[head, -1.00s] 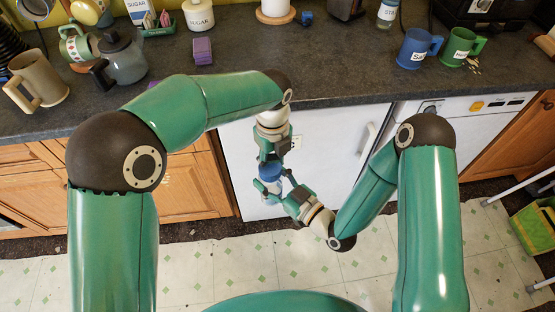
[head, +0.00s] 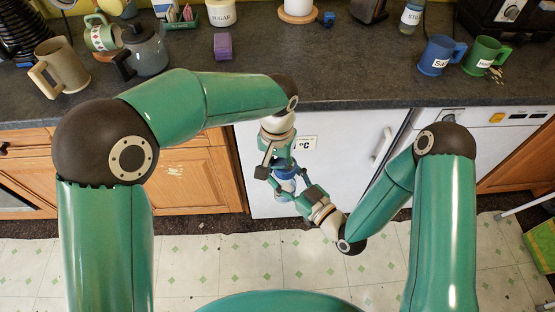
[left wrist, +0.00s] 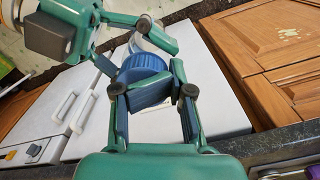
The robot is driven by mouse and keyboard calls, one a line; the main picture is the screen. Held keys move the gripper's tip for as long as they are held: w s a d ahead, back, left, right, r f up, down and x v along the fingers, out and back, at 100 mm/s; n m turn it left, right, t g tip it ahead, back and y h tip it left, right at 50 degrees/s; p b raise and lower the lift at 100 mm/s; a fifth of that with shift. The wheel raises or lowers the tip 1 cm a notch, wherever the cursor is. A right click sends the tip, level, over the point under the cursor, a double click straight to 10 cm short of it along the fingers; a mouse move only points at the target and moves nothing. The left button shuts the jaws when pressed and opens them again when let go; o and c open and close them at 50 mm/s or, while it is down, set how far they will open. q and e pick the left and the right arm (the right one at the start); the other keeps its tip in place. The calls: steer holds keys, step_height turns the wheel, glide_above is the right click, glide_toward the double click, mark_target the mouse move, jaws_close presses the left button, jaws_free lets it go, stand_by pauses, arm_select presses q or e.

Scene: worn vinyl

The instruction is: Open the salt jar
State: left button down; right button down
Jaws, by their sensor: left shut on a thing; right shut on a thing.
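The salt jar is held in the air in front of the white cabinet door, its blue ribbed lid (head: 286,173) on top and its pale body (head: 288,185) mostly hidden. My left gripper (head: 282,169) comes down from above and is shut on the lid. In the left wrist view the lid (left wrist: 143,66) lies between the left fingers (left wrist: 151,88). My right gripper (head: 291,190) comes in from the lower right and is shut on the jar body. Whether the lid is loose from the body cannot be told.
The dark worktop (head: 340,75) runs behind my arms. On it stand a beige mug (head: 62,68), a grey teapot (head: 147,52), a sugar jar (head: 221,12), a purple block (head: 222,46), a blue mug (head: 437,56) and a green mug (head: 483,57). The tiled floor (head: 260,265) below is clear.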

arm_select(q)
steer(key=n, duration=0.4)
steer(key=shift+s+d, duration=0.2)
steer(key=shift+s, duration=0.1)
steer(key=n, duration=0.6)
steer(key=shift+s+d+r+n, duration=0.1)
steer(key=shift+s+d+n, duration=0.15)
steer(key=shift+d+n, duration=0.15)
steer(key=n, duration=0.6)
steer(key=shift+d, duration=0.35)
steer(key=n, duration=0.6)
steer(key=shift+w+d, duration=0.15)
steer(key=shift+d, duration=0.25)
steer(key=shift+r, duration=0.1)
steer(key=c, duration=1.2)
jaws_free()
steer(key=o, duration=0.4)
steer(key=shift+c, duration=0.2)
